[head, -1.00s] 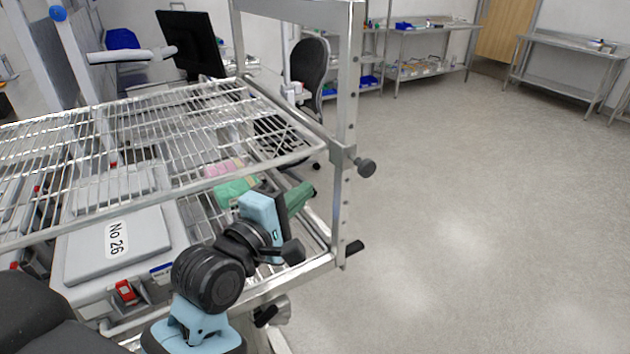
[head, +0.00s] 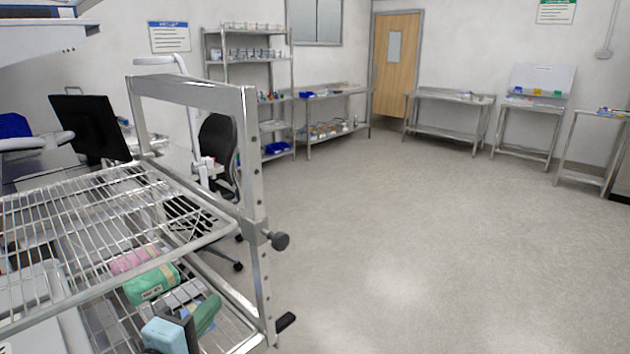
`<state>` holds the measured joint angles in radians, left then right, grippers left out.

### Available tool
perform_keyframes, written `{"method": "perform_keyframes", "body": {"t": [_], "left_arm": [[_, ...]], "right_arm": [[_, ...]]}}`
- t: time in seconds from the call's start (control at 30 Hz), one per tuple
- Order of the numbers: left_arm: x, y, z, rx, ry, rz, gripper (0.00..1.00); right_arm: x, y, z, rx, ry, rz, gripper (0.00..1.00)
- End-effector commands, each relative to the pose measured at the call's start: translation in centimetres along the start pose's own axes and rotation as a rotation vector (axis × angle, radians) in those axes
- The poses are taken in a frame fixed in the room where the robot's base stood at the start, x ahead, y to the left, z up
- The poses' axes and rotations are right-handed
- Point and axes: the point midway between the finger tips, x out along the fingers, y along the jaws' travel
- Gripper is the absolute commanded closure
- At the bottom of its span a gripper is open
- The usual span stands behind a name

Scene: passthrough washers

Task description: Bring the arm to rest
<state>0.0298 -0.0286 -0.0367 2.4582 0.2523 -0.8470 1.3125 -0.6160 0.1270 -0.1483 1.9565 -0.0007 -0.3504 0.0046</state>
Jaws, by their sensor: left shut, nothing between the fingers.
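My left gripper (head: 188,330) shows only in part at the bottom edge of the head view, as a light-blue body with a dark part beside it. It is shut and empty. It is at the right end of the wire rack, by the lower shelf, with a green item (head: 208,315) just behind it in the picture. I cannot tell whether they touch. The rest of my left arm is below the picture. My right gripper is not in view.
The metal wire rack (head: 236,100) stands at the left, with a pink roll (head: 134,260) and a green pack (head: 152,284) on its lower level. A chair (head: 217,145) and monitor (head: 91,129) are behind. Open floor (head: 400,240) fills the right.

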Motion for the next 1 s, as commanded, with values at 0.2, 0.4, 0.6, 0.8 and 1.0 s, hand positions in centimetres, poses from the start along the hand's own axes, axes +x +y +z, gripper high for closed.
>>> {"method": "perform_keyframes", "body": {"t": [0.2, 0.4, 0.6, 0.8, 1.0], "left_arm": [[-1.7, -14.0, 0.9, 0.438, -0.034, -0.241, 1.0], [-7.1, -25.8, 2.5, 0.864, -0.174, -0.419, 1.0], [-14.3, -34.5, 4.5, 1.218, -0.373, -0.517, 1.0], [-18.8, -38.3, 5.6, 1.403, -0.502, -0.537, 1.0], [-19.6, -38.9, 5.8, 1.438, -0.527, -0.538, 1.0]], "right_arm": [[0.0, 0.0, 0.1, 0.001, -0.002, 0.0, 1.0], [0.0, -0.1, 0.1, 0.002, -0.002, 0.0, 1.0], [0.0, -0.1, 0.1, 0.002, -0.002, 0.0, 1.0], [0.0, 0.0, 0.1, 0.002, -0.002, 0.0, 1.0], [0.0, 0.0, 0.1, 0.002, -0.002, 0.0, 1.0]]}}
